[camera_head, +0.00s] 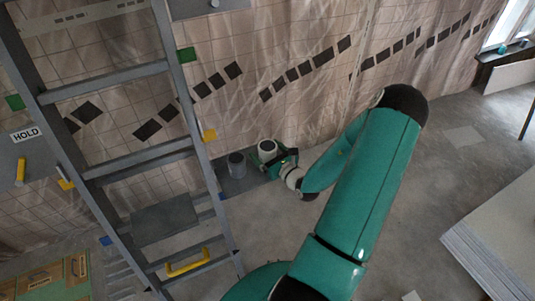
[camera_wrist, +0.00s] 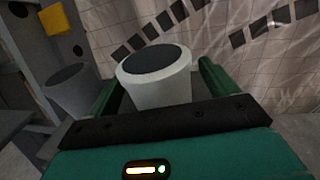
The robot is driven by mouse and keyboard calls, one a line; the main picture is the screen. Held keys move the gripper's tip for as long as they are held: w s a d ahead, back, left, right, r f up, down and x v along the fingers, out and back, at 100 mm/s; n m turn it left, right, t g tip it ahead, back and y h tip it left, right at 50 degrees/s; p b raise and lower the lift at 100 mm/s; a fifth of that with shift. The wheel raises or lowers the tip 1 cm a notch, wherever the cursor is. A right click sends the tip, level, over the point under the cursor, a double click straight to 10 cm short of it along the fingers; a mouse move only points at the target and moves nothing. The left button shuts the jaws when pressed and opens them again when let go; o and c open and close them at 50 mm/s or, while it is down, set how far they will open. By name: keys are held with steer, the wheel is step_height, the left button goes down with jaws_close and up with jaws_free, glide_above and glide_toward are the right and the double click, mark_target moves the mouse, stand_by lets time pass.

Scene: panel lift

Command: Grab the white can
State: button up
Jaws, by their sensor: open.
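The white can (camera_head: 267,146) has a dark round top and stands by the tiled wall. In the wrist view the white can (camera_wrist: 158,88) stands between the two green fingers of my gripper (camera_wrist: 157,84). My gripper also shows in the head view (camera_head: 283,160), right beside the can. The gripper is open, with a narrow gap on each side of the can at the visible height. The can's lower part is hidden behind the gripper's body.
A grey can (camera_head: 237,165) stands just left of the white can, outside the fingers; it also shows in the wrist view (camera_wrist: 70,92). A grey ladder (camera_head: 182,80) rises to the left. Stacked panels (camera_head: 495,240) lie at right. Grey floor (camera_head: 430,165) between is mostly clear.

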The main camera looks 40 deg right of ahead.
steer(key=shift+w+d, duration=0.1)
steer(key=shift+w, duration=0.7)
steer(key=c, duration=1.2)
